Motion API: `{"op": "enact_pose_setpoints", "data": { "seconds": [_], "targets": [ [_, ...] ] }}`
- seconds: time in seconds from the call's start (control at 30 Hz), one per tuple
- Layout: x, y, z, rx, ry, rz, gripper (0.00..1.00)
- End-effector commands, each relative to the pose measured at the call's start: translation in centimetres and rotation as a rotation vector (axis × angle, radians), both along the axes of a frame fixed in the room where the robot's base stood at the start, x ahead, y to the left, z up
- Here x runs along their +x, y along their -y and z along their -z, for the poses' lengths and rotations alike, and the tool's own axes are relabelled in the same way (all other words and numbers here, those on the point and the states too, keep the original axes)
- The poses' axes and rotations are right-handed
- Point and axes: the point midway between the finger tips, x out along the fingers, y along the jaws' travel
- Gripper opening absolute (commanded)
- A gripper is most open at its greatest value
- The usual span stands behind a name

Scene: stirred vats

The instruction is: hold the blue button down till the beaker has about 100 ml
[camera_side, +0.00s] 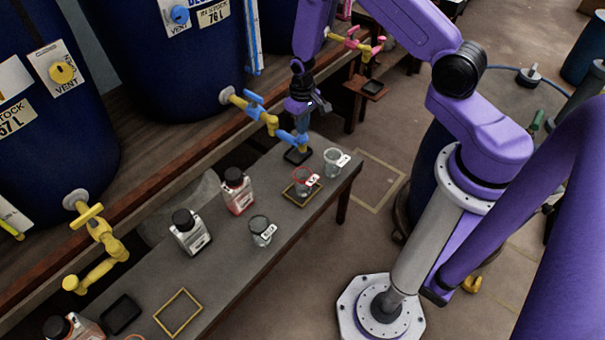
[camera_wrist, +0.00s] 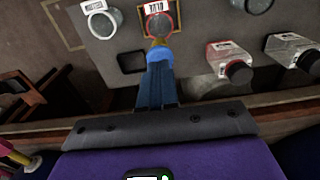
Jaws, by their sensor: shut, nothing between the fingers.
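The blue button (camera_side: 287,135) is on the front of the middle vat's yellow-and-blue tap (camera_side: 268,120). My gripper (camera_side: 300,122) points down at this end of the tap. Its dark blue fingers (camera_wrist: 159,75) are closed together and empty; their tips appear to meet the bright blue part (camera_wrist: 160,55). Whether the button is pressed in is unclear. A red-rimmed beaker (camera_side: 302,182) stands in a yellow frame (camera_side: 290,196); it shows just beyond the fingertips in the wrist view (camera_wrist: 158,24). Its liquid level is too small to read, and no stream is discernible.
A black pad (camera_side: 297,156) lies by the tap. An empty yellow frame (camera_side: 178,314) lies at the near end.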

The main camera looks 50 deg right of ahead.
Motion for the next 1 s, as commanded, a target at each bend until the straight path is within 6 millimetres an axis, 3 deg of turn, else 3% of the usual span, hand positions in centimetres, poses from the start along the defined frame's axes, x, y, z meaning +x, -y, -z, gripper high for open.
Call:
{"op": "enact_pose_setpoints", "data": {
  "seconds": [0.57, 1.0],
  "targets": [
    [0.0, 0.0, 0.0, 0.0, 0.0, 0.0, 0.0],
    [0.0, 0.0, 1.7, 0.0, -0.001, -0.001, 0.0]
  ]
}}
